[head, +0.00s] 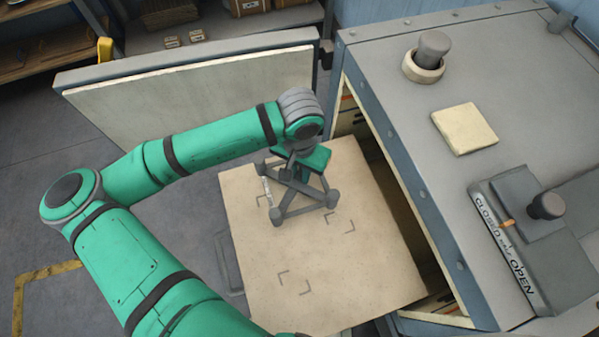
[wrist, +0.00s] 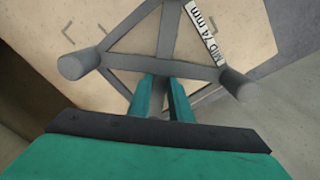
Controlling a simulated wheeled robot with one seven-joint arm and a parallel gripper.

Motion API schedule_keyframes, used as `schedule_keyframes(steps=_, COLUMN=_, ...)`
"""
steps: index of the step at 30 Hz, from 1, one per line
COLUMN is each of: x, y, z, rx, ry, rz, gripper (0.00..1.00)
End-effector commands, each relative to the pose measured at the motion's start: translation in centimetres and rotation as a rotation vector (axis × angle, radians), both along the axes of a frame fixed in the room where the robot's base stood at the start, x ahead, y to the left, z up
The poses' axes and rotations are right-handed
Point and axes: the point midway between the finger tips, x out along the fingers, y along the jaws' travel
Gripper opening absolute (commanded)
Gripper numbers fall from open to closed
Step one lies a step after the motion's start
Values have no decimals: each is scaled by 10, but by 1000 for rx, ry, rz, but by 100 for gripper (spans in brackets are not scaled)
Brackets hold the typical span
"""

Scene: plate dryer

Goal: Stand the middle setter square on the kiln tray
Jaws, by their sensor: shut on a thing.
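The middle setter (head: 298,212) is a grey triangular frame with round feet. Its white label (wrist: 205,32) reads "MID 74 mm" in the wrist view. My gripper (head: 298,176) is shut on a grey bar of the setter; the green fingers (wrist: 166,92) grip it in the wrist view. The kiln tray (head: 347,270) is a pale beige slab with dark corner marks (head: 340,222). The setter is over the tray's far part, turned relative to these marks. I cannot tell whether its feet touch the tray. My gripper hides part of the setter.
The kiln (head: 400,140) stands right of the tray, with its open door (head: 195,95) behind. A knob (head: 432,50), a pale tile (head: 465,127) and a CLOSED/OPEN lever (head: 546,205) are on its top. The tray's near part, with another corner mark (head: 295,283), is clear.

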Motion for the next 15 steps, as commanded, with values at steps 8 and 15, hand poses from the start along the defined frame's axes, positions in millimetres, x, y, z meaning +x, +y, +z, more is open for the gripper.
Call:
schedule_keyframes(steps=8, x=2, y=5, z=-33, rx=0, ry=1, rz=8, gripper=0)
schedule_keyframes(steps=15, x=2, y=5, z=-36, rx=0, ry=0, rz=8, gripper=0)
